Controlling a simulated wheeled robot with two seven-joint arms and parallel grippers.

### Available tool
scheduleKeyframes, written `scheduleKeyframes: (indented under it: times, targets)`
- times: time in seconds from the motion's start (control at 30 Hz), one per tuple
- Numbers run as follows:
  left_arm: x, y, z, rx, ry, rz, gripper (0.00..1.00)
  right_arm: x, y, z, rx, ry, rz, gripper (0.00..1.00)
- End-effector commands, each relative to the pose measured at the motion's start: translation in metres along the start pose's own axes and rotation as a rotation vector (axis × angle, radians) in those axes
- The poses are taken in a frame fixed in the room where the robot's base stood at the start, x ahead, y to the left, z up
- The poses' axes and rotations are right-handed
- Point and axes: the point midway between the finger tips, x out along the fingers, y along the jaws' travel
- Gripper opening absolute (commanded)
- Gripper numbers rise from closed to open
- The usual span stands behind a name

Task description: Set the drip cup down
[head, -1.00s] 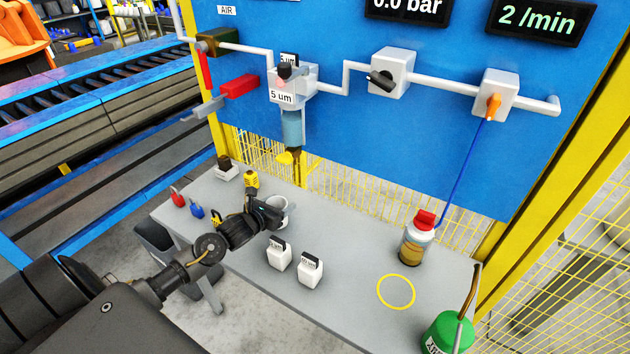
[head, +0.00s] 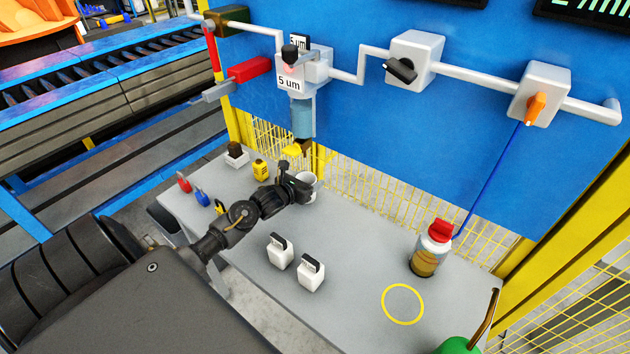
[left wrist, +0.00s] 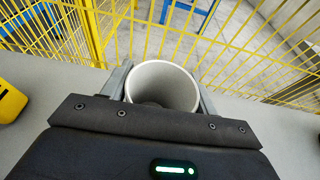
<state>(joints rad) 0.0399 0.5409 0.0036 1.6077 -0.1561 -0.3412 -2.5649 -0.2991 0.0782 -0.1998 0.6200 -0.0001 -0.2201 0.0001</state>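The white drip cup (head: 312,190) is in my left gripper (head: 302,189), near the bench's back edge. It is a little below and right of the filter's clear bluish bowl (head: 302,118) and yellow drain piece (head: 293,150). In the left wrist view the cup (left wrist: 162,82) is upright, its round mouth facing the camera, with a finger close against each side. Its inside looks empty, though the bottom is dark. I cannot tell whether its base touches the bench. My right gripper is not in view.
A yellow item (head: 261,170) stands left of the cup. Yellow mesh (head: 370,195) is behind.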

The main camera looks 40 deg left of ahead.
Motion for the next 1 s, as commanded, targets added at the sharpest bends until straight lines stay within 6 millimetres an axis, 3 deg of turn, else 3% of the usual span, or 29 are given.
scheduleKeyframes:
  times: [0.1, 0.17, 0.37, 0.4, 0.57, 0.9, 1.0]
  targets:
    - [0.004, -0.005, -0.002, 0.004, 0.004, -0.007, 0.29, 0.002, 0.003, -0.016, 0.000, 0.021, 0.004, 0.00]
    - [0.005, -0.006, -0.001, 0.005, 0.004, -0.010, 0.29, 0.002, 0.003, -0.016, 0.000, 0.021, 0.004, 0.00]
    - [0.006, -0.007, -0.006, 0.006, 0.004, -0.011, 0.29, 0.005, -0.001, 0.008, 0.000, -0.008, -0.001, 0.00]
    - [0.006, -0.007, -0.005, 0.005, 0.004, -0.011, 0.61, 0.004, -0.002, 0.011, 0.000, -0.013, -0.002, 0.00]
    - [0.004, -0.005, -0.004, 0.004, 0.003, -0.008, 0.81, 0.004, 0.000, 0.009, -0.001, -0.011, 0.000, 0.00]
    - [0.003, -0.004, 0.001, 0.003, 0.002, -0.007, 0.81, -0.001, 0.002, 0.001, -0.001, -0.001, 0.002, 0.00]
    - [-0.008, -0.004, -0.003, 0.007, 0.004, -0.007, 0.81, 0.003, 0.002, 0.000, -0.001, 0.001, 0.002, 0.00]
